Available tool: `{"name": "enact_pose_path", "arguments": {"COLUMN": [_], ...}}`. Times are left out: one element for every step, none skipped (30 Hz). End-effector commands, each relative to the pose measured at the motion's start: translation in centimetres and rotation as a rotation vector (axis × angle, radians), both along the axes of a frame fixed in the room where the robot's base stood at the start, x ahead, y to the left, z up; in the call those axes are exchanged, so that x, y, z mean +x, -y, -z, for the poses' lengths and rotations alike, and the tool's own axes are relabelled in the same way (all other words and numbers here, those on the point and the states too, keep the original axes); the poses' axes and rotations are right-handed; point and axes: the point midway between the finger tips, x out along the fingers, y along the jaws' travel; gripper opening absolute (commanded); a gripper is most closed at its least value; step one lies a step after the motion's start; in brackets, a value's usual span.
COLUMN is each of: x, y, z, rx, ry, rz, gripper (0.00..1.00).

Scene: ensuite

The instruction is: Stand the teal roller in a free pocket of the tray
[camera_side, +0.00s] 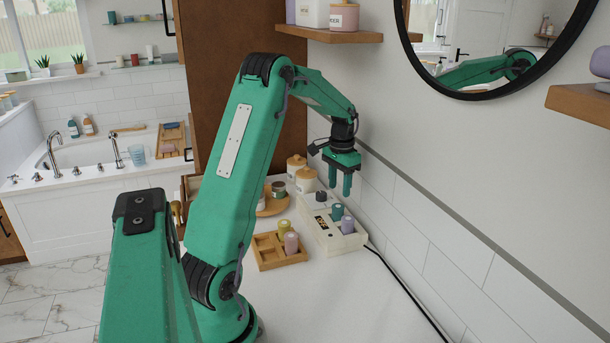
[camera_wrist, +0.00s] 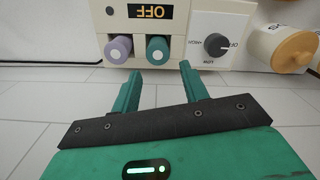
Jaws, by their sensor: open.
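The teal roller (camera_side: 337,211) stands in the white heater box (camera_side: 322,232) beside a lavender roller (camera_side: 347,225). In the wrist view the teal roller (camera_wrist: 157,50) shows end-on, right of the lavender roller (camera_wrist: 118,49). My gripper (camera_side: 340,195) is open and empty, pointing down above the heater near the teal roller. In the wrist view its fingertips (camera_wrist: 159,72) lie to either side below the teal roller, with a gap between. The wooden tray (camera_side: 283,266) holds a yellow-green roller (camera_side: 284,228) and a mauve roller (camera_side: 291,243). Its left-side pockets look empty.
The heater has an OFF display (camera_wrist: 151,11) and a dial (camera_wrist: 215,45). Lidded jars (camera_side: 305,180) and a round wooden board (camera_side: 273,206) stand behind. The tiled wall (camera_side: 400,210) is close on the right; a black cable (camera_side: 405,290) runs along it. The front counter is clear.

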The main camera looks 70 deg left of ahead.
Motion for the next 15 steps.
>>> {"name": "enact_pose_path", "arguments": {"x": [0.0,0.0,0.0,0.0,0.0,0.0,0.0,0.0,0.0,0.0,0.0,0.0,0.0,0.0,0.0], "y": [-0.1,-0.1,0.0,0.0,0.0,0.0,0.0,0.0,0.0,0.0,0.0,0.0,0.0,0.0,0.0], "z": [0.0,0.0,0.1,0.1,0.3,0.5,0.7,0.9,1.3,1.6,1.8,2.1,2.3,2.4,2.5], "rx": [0.000,0.000,0.000,0.000,0.000,0.000,0.000,-0.001,-0.001,-0.001,-0.001,0.000,0.000,0.000,0.000], "ry": [0.000,0.000,0.000,0.000,0.000,-0.001,-0.001,-0.001,-0.002,-0.002,-0.002,-0.001,-0.001,-0.001,-0.001], "rz": [0.000,0.000,0.000,0.000,0.000,0.000,0.000,0.000,0.000,0.000,0.000,0.000,0.000,0.000,0.000], "gripper": [0.44,0.44,0.44,0.44,0.44,0.44,0.44,0.44,0.44,0.44,0.44,0.44,0.44,0.44,0.44]}}
